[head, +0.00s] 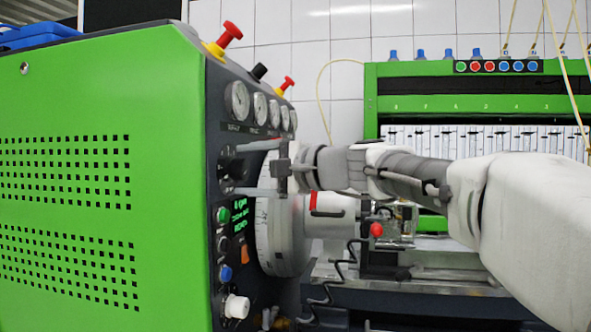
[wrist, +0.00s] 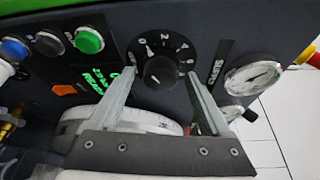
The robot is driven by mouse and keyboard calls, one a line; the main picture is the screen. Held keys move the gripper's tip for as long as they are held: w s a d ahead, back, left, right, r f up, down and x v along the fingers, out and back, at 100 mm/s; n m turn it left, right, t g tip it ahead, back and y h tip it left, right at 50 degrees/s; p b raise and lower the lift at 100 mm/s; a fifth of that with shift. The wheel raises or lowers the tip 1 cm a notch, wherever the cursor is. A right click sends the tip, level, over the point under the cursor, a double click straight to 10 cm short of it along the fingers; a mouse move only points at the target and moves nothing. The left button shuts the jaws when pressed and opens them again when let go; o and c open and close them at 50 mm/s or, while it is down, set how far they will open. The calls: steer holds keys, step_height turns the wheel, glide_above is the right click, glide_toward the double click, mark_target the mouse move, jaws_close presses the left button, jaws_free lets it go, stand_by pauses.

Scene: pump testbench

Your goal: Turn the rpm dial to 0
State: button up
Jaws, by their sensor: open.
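The rpm dial is a black round knob (wrist: 160,72) on a dark disc with white numbers, seen in the wrist view. Its numbers run along its upper side. I cannot tell clearly which number the knob points at. In the head view the dial (head: 229,165) is on the dark panel, partly behind my gripper. My gripper (wrist: 160,76) is open, with one finger to the left and one to the right of the knob. The fingertips are close to the panel, and whether they touch the knob cannot be told. It also shows in the head view (head: 240,170).
Pressure gauges (head: 260,107) sit above the dial. A green button (head: 222,215), a green-lit display (head: 239,215) and a blue button (head: 225,273) sit below it. A large white graduated wheel (head: 283,240) stands out from the panel close beneath my gripper.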

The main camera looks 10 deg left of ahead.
steer(key=p+v, duration=0.1)
steer(key=v, duration=1.6)
steer(key=shift+p, duration=0.4)
steer(key=shift+s, duration=0.15)
steer(key=s+d+f+n+g+h, duration=0.15)
steer(key=s+f+h, duration=0.3)
steer(key=f, duration=0.45)
steer(key=s+d+f+n+h, duration=0.1)
steer(key=s+d+f+h, duration=0.3)
steer(key=f, duration=0.5)
steer(key=s+d+f+n+h, duration=0.4)
steer(key=s+d+f+h, duration=0.4)
steer(key=f, duration=0.5)
step_height(320, 180, up, 23)
steer(key=s+d+p, duration=0.2)
steer(key=p, duration=2.1)
steer(key=shift+f+g+y, duration=0.2)
steer(key=shift+g+y, duration=0.15)
steer(key=shift+y, duration=0.1)
